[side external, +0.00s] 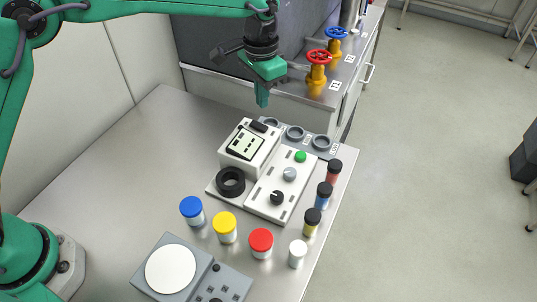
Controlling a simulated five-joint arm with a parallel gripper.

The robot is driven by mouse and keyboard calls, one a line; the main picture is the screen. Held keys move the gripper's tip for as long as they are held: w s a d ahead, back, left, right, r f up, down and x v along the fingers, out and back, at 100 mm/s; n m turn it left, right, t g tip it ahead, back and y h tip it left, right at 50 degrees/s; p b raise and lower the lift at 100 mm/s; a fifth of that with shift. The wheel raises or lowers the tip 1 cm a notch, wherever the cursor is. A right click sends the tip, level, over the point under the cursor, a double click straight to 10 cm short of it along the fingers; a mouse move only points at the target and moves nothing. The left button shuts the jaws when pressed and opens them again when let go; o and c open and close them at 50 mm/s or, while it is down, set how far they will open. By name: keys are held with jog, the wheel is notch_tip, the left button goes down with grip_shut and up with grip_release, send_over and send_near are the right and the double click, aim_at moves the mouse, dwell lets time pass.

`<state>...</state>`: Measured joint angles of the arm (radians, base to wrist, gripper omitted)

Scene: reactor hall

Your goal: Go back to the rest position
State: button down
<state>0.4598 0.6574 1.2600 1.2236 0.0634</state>
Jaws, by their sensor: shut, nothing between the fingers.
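My gripper (262,98) hangs in the air above the back part of the metal table (110,165), pointing down. Its green fingers are together and nothing shows between them. It is above and behind the white instrument box with a small display (246,143), with a visible gap between. My green arm reaches in from the left along the top of the picture.
Several capped jars stand in front, among them blue (192,211), yellow (225,228) and red (261,243). A white control panel (280,185) and a grey holder with round wells (295,133) are nearby. A red-wheeled valve (318,70) stands behind right. The table's left side is clear.

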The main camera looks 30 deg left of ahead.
jog(key=shift+a+r, duration=0.1)
jog(key=shift+r, duration=0.2)
jog(key=s+a+r+n+t, duration=0.3)
jog(key=s+a+r, duration=0.85)
jog(key=a, duration=0.35)
jog(key=s+a+f+n+t, duration=0.1)
jog(key=s+a, duration=0.4)
jog(key=s, duration=0.3)
jog(key=s+a+f+n+t, duration=0.1)
jog(key=s+a, duration=0.3)
jog(key=s, duration=0.4)
jog(key=shift+s+a+f+n+t, duration=0.2)
jog(key=shift+a+n+t, duration=0.15)
jog(key=shift+n, duration=0.15)
